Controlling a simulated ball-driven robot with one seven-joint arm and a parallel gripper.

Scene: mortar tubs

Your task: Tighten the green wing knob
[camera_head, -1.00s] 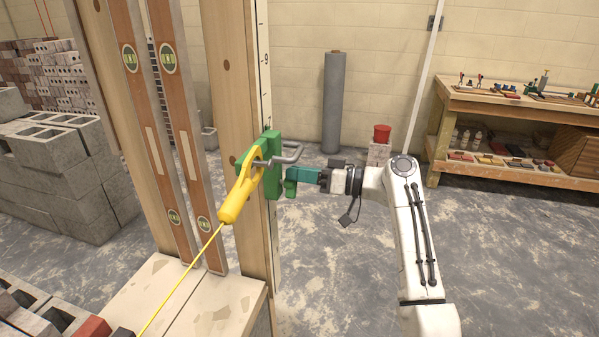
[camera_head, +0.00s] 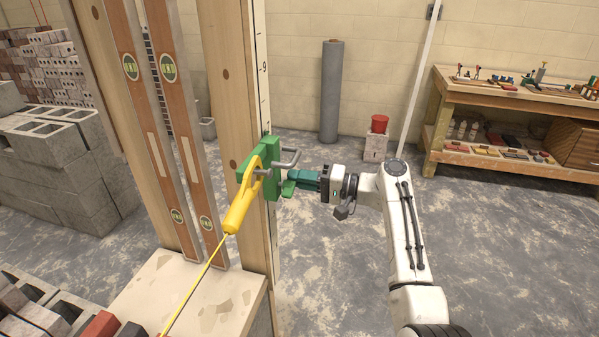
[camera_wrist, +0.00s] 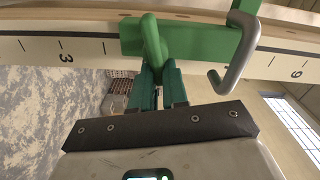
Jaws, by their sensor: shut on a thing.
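The green wing knob (camera_head: 288,187) sits on the right side of the green clamp block (camera_head: 271,180), which is fixed to the wooden post with the measuring scale. In the wrist view the knob (camera_wrist: 151,42) stands out from the block (camera_wrist: 195,36) as a rounded green wing. My gripper (camera_head: 297,178) has teal fingers and is shut on the knob, with one finger on each side of the wing; it also shows in the wrist view (camera_wrist: 156,75). The fingers hide part of the knob's far end.
A bent grey metal hook (camera_head: 288,160) juts from the clamp just above my fingers. A yellow line holder (camera_head: 243,203) hangs on the clamp with a taut yellow string. Two spirit levels (camera_head: 187,130) stand left of the post (camera_head: 236,100).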

